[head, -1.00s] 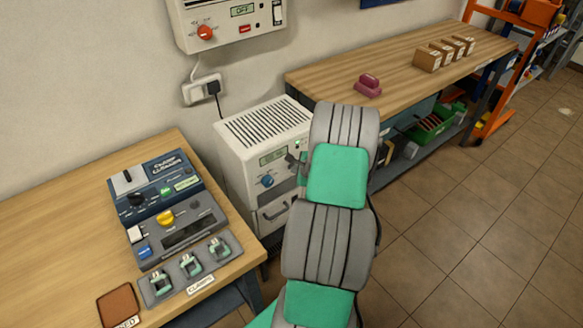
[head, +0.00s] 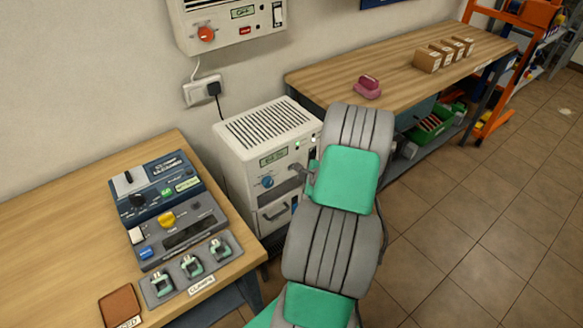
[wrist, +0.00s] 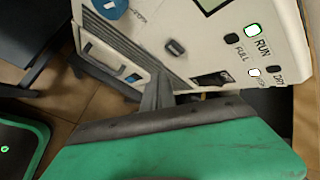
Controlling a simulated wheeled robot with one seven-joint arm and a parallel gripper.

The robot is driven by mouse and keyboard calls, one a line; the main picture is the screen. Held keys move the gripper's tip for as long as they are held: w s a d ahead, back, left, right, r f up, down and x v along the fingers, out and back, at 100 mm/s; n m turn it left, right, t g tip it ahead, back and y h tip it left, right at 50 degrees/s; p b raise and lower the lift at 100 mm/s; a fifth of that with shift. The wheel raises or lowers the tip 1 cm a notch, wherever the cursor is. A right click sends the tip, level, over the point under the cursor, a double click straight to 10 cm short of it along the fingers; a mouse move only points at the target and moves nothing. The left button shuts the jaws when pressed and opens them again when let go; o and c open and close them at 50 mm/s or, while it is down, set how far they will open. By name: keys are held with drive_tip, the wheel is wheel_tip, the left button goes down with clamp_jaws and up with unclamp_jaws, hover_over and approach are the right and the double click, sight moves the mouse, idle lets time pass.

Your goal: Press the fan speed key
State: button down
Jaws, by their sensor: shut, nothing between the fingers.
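The white floor unit (head: 235,165) stands between the two benches. Its front has a small display (head: 273,157) and a blue knob (head: 267,182). In the wrist view a dark rectangular key (wrist: 175,47) sits on the panel; its label is not readable, so I cannot tell if it is the fan speed key. My gripper (head: 297,168) is shut and empty, close to the panel right of the knob. In the wrist view my gripper (wrist: 157,92) points at the panel just below that key, apparently apart from it. My arm hides part of the unit's right side.
The wall control box (head: 230,22) hangs above. A left bench (head: 60,220) carries a dark control console (head: 160,190) and several clamps. The right bench (head: 350,75) holds a pink object (head: 367,86) and several small boxes. Tiled floor is open at right.

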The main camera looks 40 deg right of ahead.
drive_tip(key=shift+s+a, duration=0.15)
drive_tip(key=shift+s, duration=1)
